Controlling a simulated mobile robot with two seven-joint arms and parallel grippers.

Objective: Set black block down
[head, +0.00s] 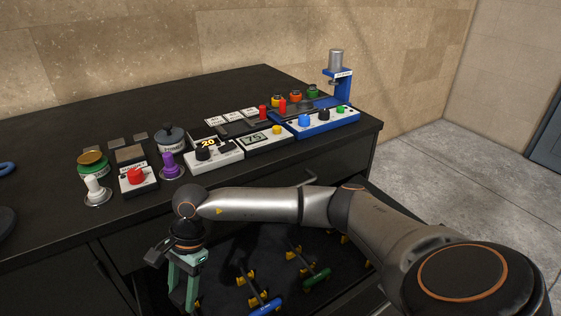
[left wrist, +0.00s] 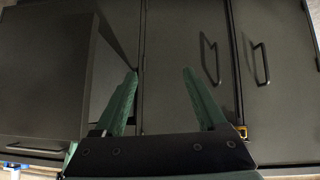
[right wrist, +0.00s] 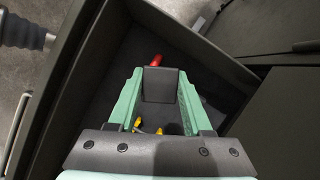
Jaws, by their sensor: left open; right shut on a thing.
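The black block (right wrist: 160,86) is a small dark piece between the green fingers of my right gripper (right wrist: 160,74), which is shut on it. In the head view my right gripper (head: 183,288) points down at the front of the table, over the open drawer (head: 222,268). I cannot make out the block there against the dark background. In the right wrist view the block is above the dark drawer floor. My left gripper (left wrist: 159,75) is open and empty, facing dark cabinet fronts; it is not seen in the head view.
The drawer holds tools with yellow ends, including a blue one (head: 265,308) and a green one (head: 317,279). The black tabletop (head: 60,150) carries a red button box (head: 137,178), a purple knob (head: 171,165), display boxes and a blue press (head: 343,90). Its left part is mostly bare.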

